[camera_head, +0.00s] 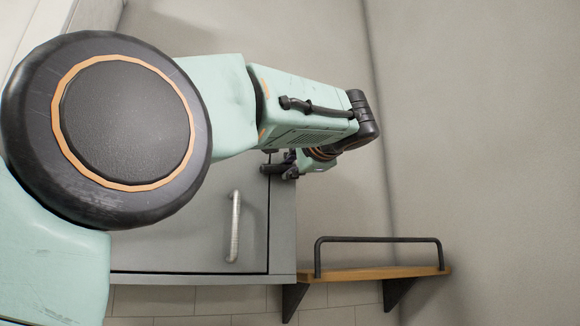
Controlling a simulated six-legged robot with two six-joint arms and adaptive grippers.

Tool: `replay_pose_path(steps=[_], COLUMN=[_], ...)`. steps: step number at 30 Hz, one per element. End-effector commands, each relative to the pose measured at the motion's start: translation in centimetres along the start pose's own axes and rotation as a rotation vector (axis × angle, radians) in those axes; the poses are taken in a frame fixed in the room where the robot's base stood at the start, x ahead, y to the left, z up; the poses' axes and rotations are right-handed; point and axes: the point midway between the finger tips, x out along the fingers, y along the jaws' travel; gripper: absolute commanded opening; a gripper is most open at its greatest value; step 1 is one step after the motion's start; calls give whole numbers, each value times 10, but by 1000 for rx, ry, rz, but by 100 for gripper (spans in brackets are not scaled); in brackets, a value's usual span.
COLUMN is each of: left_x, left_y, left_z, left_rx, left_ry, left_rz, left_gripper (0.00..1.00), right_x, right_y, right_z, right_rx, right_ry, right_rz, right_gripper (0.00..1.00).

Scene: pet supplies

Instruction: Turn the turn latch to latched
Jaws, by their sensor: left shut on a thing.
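My left arm comes in from the left and crosses in front of a grey cabinet (180,235). My left gripper (268,170) is at the right edge of the cabinet door. It is shut on a small dark piece there, which appears to be the turn latch. The gripper and arm cover most of the latch, so I cannot tell which way it points. The cabinet door looks closed, with a vertical metal handle (235,228) below and left of the gripper. My right gripper is not in view.
A wooden shelf (375,273) with a black rail (378,240) and black brackets is on the wall at the lower right. A plain grey wall (480,130) fills the right side. The space in front of it looks clear. Pale tiles show below the cabinet.

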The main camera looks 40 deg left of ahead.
Motion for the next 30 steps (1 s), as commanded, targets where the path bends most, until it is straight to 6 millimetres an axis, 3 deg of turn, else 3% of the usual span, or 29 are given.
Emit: replay_pose_path(steps=[23,24,30], left_x=[1,1,1], left_y=[0,0,0], left_z=[2,3,2], left_rx=[160,160,159], left_ry=[-8,-8,-6], left_rz=[3,3,2], left_gripper=[0,19,36], right_x=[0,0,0], right_y=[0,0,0], right_z=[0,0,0], right_rx=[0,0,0], right_ry=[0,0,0], right_rz=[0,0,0], right_gripper=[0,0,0])
